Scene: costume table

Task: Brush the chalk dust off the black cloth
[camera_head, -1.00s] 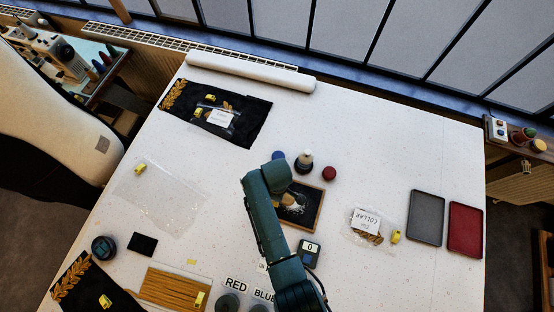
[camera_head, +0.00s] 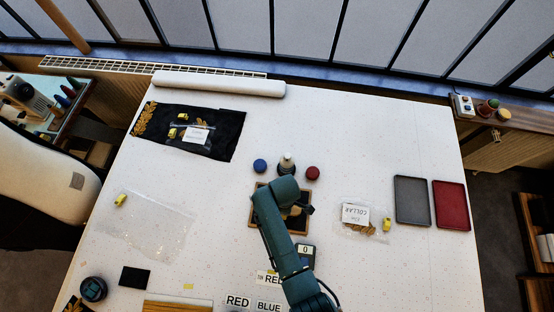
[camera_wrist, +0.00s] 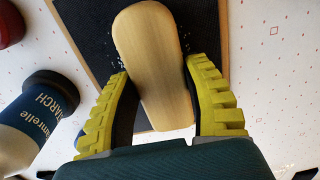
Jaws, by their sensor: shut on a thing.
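My gripper (camera_wrist: 157,78) has its yellow ribbed fingers shut on a pale wooden brush (camera_wrist: 153,40), one finger on each side. In the wrist view the brush's rounded wooden back lies over the black cloth (camera_wrist: 92,30); its bristles are hidden, so I cannot tell whether they touch the cloth. White specks of chalk dust (camera_wrist: 190,33) show on the cloth beside the brush. In the head view my arm covers most of the cloth and its wooden frame (camera_head: 252,217), and the brush is hidden.
A labelled bottle (camera_head: 286,164) stands just behind the frame, between a blue pot (camera_head: 260,166) and a red pot (camera_head: 313,173). A small scale (camera_head: 306,254) is in front. A collar bag (camera_head: 356,217) and grey tray (camera_head: 411,201) lie right.

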